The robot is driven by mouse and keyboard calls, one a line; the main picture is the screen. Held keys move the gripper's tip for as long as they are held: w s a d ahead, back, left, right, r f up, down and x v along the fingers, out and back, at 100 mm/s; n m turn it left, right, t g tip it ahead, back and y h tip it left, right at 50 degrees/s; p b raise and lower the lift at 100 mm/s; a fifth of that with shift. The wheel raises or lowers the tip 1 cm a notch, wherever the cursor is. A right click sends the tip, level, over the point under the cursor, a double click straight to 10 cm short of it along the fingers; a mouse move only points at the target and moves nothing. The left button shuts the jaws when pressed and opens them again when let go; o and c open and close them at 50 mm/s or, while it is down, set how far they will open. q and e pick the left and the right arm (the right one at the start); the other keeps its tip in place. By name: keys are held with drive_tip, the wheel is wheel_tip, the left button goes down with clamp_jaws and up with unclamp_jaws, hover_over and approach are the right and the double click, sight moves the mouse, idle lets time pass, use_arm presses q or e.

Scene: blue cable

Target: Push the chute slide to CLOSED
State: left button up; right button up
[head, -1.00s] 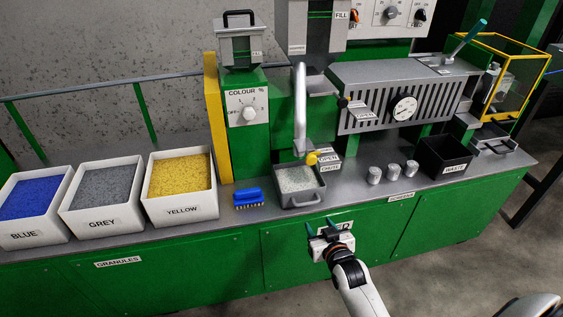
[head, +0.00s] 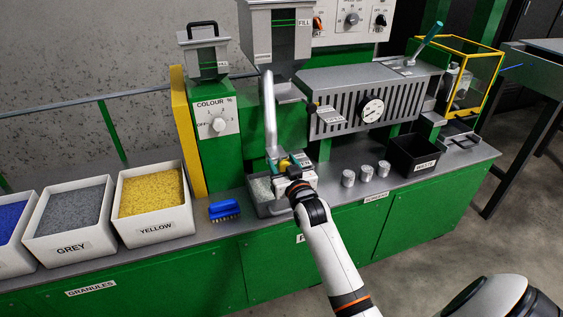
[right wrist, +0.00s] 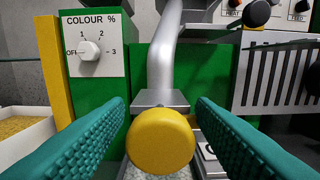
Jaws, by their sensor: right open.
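The chute, a grey bent pipe (head: 270,115), comes down to the slide with its round yellow knob (right wrist: 160,141). The right gripper is open. In the right wrist view its two teal fingers stand to the left and right of the knob, with a visible gap on each side. The OPEN and CHUTE labels beside the slide are largely covered by the gripper in the head view. My left gripper is not in view.
A grey tray (head: 262,191) of pale granules sits below the chute. A blue brush (head: 224,210) lies to its left, beside the yellow granule bin (head: 152,204). Several metal cups (head: 366,173) and a black waste bin (head: 413,155) stand to the right on the bench.

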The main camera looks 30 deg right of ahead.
sight(280, 157)
drive_tip(key=shift+w+d, duration=0.15)
drive_tip(key=shift+w, duration=0.45)
drive_tip(key=c, duration=1)
drive_tip(key=b+x, duration=0.1)
drive_tip(key=x, duration=0.3)
drive_tip(key=shift+w, duration=0.1)
drive_tip(key=shift+r, duration=0.2)
